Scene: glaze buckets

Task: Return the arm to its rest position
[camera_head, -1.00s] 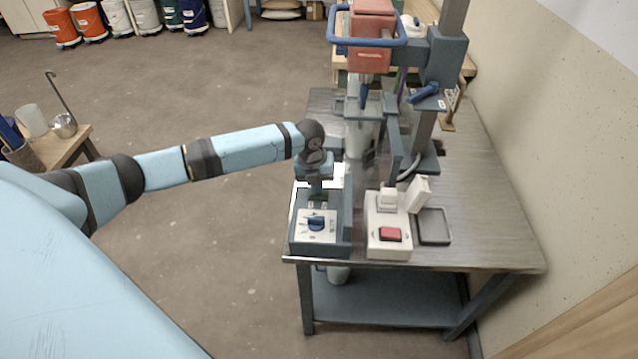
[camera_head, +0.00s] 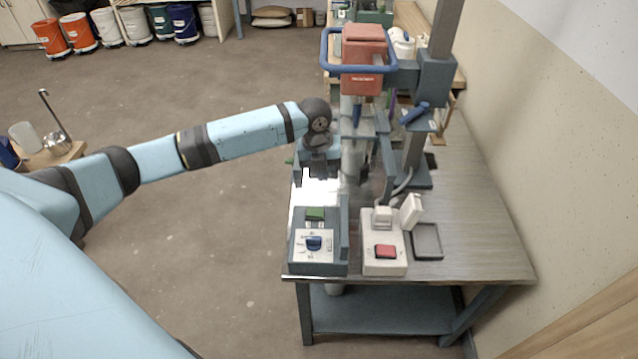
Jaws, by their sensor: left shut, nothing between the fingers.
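My left arm (camera_head: 235,135) comes in from the left, light blue with dark joints, and reaches out level over the floor to the workbench. My left gripper (camera_head: 318,176) points down at its end, shut and empty. It is above the back part of the grey control box (camera_head: 325,262), just behind the green button (camera_head: 315,213). Its fingertips are small and hard to make out. The box's blue knob (camera_head: 314,243) is in clear view, apart from the gripper. My right gripper is not in view.
A mixer stand with a red head (camera_head: 362,60) and blue handle rises close to the right of my left gripper. A white switch box with a red button (camera_head: 385,252) and a dark tray (camera_head: 427,242) are on the bench (camera_head: 470,240). Open floor lies left.

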